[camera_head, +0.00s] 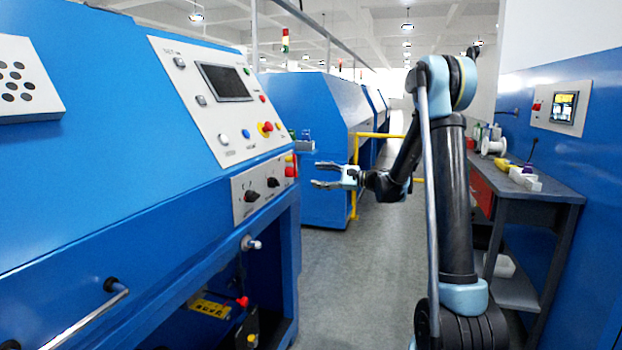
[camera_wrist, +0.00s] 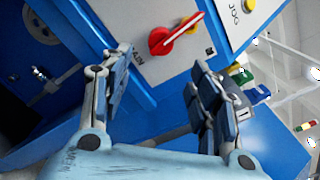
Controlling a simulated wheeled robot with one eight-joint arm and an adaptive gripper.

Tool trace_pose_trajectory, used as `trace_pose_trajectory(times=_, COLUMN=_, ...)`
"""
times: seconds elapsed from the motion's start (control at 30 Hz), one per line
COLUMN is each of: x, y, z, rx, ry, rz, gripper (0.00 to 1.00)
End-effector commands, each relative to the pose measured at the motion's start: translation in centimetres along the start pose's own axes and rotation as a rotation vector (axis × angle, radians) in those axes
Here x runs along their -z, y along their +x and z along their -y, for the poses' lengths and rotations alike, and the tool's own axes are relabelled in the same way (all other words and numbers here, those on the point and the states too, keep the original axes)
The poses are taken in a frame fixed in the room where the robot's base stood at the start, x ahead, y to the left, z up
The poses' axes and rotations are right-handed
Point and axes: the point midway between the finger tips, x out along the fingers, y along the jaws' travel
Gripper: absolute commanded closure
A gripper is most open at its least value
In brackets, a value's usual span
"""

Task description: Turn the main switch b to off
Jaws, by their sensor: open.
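A red rotary switch (camera_wrist: 175,35) with a long red handle and yellow behind it sits on a light panel (camera_wrist: 140,20) in the wrist view. In the head view a red switch (camera_head: 291,167) is at the right end of the lower control panel (camera_head: 238,200), close to the fingertips. I cannot read a letter b. My gripper (camera_head: 317,175) is open and empty, to the right of the panel. In the wrist view my gripper (camera_wrist: 160,62) has its fingers spread either side of the switch's line, apart from it.
Two black knobs (camera_head: 272,182) sit left of the red switch. A red button on yellow (camera_head: 265,128) is above. A small box with green and blue parts (camera_head: 305,143) juts out near my gripper. A yellow rail (camera_head: 355,175) stands behind. A workbench (camera_head: 530,190) is right.

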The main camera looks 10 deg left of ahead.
Motion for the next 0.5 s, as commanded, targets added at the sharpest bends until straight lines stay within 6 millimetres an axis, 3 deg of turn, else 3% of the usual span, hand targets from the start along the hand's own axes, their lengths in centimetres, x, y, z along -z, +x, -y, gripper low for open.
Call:
trace_pose_trajectory(times=0.13, x=0.02, y=-1.02, z=0.0, rx=0.001, ry=0.0, rz=-0.001, gripper=0.45)
trace_pose_trajectory(times=0.43, x=0.01, y=-1.19, z=-0.01, rx=0.0, ry=0.0, rz=0.0, gripper=0.45)
trace_pose_trajectory(times=0.5, x=0.0, y=-1.18, z=0.0, rx=0.001, ry=-0.002, rz=-0.001, gripper=0.58)
